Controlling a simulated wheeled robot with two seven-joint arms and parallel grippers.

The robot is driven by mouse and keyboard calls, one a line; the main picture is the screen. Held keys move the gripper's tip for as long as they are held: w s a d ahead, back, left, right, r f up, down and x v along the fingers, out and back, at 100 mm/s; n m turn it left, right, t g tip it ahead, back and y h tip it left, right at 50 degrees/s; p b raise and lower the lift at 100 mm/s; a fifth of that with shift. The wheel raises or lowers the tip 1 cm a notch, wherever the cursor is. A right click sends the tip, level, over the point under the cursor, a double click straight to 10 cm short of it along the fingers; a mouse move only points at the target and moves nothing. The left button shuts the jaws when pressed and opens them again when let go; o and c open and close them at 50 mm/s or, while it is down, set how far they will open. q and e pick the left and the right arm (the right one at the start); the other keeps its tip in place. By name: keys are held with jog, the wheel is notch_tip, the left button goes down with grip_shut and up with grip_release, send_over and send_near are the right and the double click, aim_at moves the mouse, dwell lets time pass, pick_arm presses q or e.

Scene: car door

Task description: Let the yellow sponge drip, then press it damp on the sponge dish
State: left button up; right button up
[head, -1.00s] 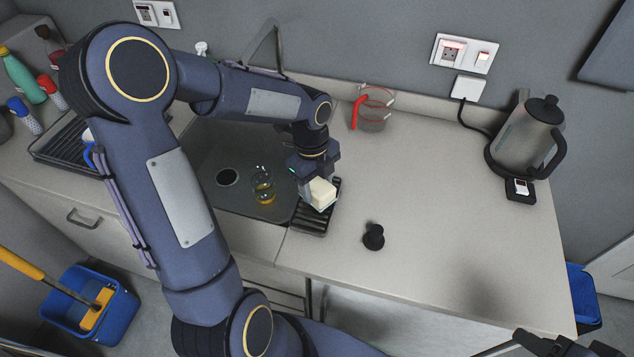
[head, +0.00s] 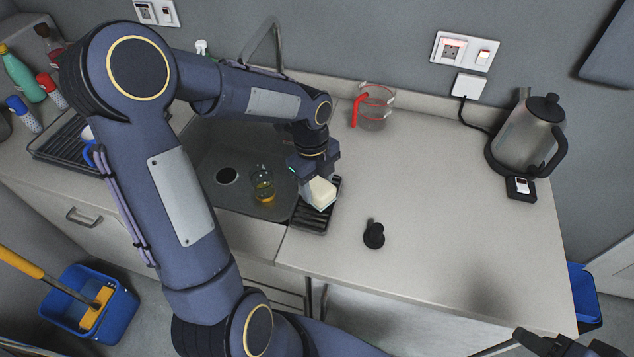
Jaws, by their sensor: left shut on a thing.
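The yellow sponge (head: 320,194) looks pale cream and block-shaped. My left gripper (head: 313,178) is shut on it from above. The sponge is over the dark ribbed sponge dish (head: 308,221) at the right edge of the sink. From this angle I cannot tell whether the sponge touches the dish.
The sink (head: 235,150) holds a glass (head: 262,184) with amber liquid. A black knobbed object (head: 374,235) stands right of the dish. A clear jug with red handle (head: 374,107) and a kettle (head: 527,138) stand farther back. The counter's right middle is clear.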

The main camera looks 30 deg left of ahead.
pick_arm(q)
jog(key=shift+f+b, duration=0.3)
jog(key=shift+f, duration=0.15)
dwell(0.3)
jog(key=shift+s+f, duration=0.1)
jog(key=shift+s, duration=0.1)
dwell(1.6)
jog(key=shift+p, duration=0.6)
dwell(2.4)
jog(key=shift+w+a+r+p, duration=0.1)
jog(key=shift+w+r+p, duration=0.05)
jog(key=shift+r+p, duration=0.65)
notch_tip(320, 180, up, 6)
jog(key=p, duration=0.5)
jog(key=shift+r, duration=1.3)
